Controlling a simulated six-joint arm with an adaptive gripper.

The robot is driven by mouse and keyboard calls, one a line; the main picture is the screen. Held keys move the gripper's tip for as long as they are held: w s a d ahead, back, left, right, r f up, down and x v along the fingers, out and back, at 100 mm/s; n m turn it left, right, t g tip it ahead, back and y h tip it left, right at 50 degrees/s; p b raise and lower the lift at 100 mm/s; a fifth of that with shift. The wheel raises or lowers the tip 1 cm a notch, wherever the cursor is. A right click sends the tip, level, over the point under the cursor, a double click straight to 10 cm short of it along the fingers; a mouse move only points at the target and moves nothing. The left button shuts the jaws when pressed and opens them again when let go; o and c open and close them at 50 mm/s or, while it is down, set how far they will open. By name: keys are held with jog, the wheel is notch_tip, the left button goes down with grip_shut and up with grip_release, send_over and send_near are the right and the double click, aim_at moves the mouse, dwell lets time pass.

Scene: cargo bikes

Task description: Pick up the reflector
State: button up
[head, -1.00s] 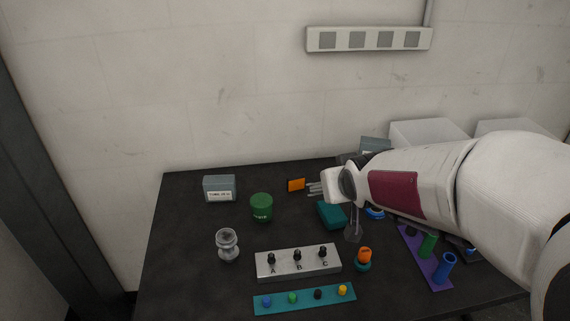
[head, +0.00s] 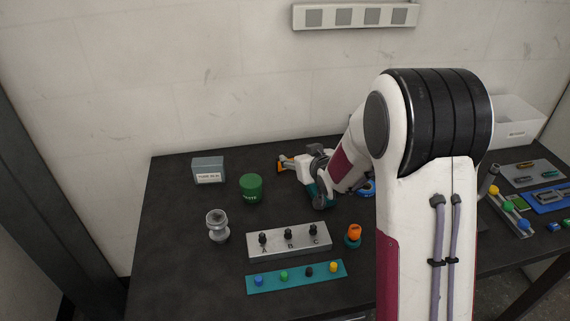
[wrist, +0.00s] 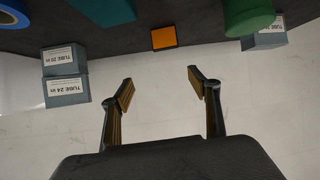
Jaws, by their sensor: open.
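The reflector appears to be the small orange square-faced piece (head: 285,162) near the back of the dark table. In the wrist view the orange square (wrist: 164,38) lies beyond the fingertips and between their lines, apart from both. My gripper (wrist: 160,87) is open, with nothing between its fingers. In the head view my gripper (head: 283,164) overlaps the reflector and partly hides it. I cannot tell the exact gap there.
A green can (head: 251,188) and a grey tube box (head: 208,170) stand to the left. A teal block (wrist: 103,10) and stacked tube boxes (wrist: 65,75) show in the wrist view. A grey A-B-C block (head: 289,240) and a teal peg strip (head: 297,277) lie in front.

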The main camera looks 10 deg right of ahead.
jog(key=t+y, duration=0.1)
send_near(285, 169)
jog(key=w+r, duration=0.2)
jog(key=shift+w+d+r, duration=0.1)
jog(key=shift+w, duration=0.3)
jog(key=shift+x, duration=1.25)
jog(key=shift+w, duration=0.15)
jog(key=shift+a+x, duration=0.2)
jog(key=shift+x, duration=2.3)
jog(key=shift+c, duration=0.3)
jog(key=c, duration=1)
